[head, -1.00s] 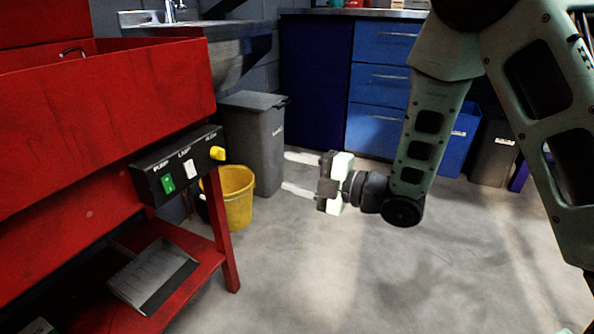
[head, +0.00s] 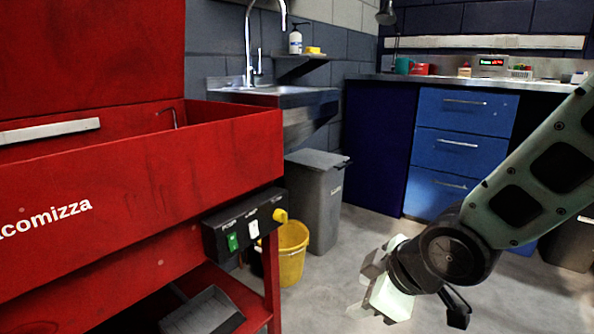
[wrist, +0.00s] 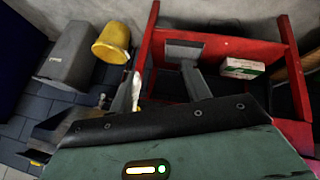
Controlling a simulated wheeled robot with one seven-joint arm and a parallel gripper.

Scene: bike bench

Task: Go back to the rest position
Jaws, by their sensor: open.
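My gripper (head: 366,295) is in the lower right of the head view, over the grey floor and to the right of the red bench. Its fingers point left and down and look blurred. In the wrist view the two fingers of my gripper (wrist: 160,88) stand apart with nothing between them. The gripper is open and empty, and it is clear of the bench and the bucket.
A red parts-washing bench (head: 140,165) with a switch box (head: 245,225) fills the left. A yellow bucket (head: 292,255) and a grey bin (head: 318,200) stand beside it. Blue drawers (head: 460,145) line the back. A dustpan (wrist: 184,50) lies on the bench's lower shelf.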

